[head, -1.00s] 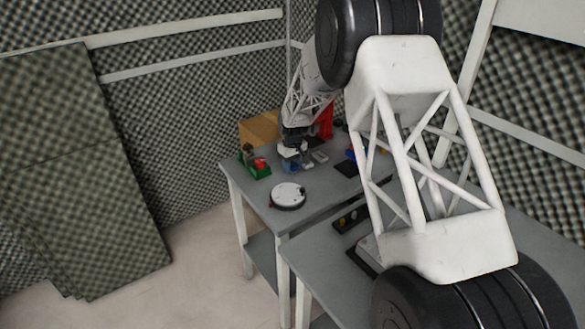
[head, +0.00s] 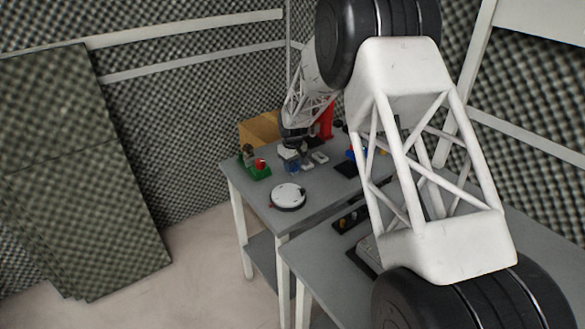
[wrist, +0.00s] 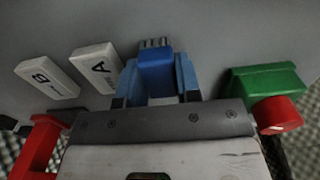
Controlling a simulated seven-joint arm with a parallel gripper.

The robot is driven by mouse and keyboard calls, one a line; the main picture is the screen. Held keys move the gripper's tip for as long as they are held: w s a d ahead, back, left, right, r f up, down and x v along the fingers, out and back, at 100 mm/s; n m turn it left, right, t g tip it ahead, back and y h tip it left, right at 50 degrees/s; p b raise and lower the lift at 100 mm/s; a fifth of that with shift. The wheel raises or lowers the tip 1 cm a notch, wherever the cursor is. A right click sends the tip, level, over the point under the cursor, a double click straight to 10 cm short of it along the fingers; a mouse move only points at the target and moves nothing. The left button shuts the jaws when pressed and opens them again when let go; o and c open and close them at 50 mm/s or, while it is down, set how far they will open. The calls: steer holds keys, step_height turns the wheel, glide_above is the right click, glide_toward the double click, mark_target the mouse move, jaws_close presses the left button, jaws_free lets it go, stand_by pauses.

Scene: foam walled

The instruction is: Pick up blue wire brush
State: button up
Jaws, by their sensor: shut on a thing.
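The blue wire brush (wrist: 157,72) is between the fingers of my gripper (wrist: 158,82) in the wrist view. Its blue body fills the gap between the lighter blue fingers, and grey bristle-like teeth stick out at its far end. My gripper is shut on it. In the head view my gripper (head: 292,162) is over the far table, and the brush is too small there to make out clearly. I cannot tell whether the brush still touches the table.
White blocks marked A (wrist: 96,67) and B (wrist: 47,78) lie left of the brush. A green block (wrist: 265,85) with a red part (wrist: 278,114) is at right. The far table (head: 235,172) also bears a white round disc (head: 288,196), a yellow box (head: 260,130) and a red object (head: 327,120).

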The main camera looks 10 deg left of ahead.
steer(key=shift+r, duration=0.15)
step_height(320, 180, up, 10)
steer(key=shift+f, duration=0.15)
stand_by(0.4)
stand_by(0.4)
steer(key=o, duration=0.3)
steer(key=shift+c, duration=1.1)
steer(key=a+r, duration=0.3)
steer(key=a, duration=0.5)
steer(key=a+r, duration=0.3)
steer(key=a, duration=0.5)
steer(key=shift+w+a+r, duration=0.15)
steer(key=shift+w+a, duration=0.05)
steer(key=shift+w, duration=0.15)
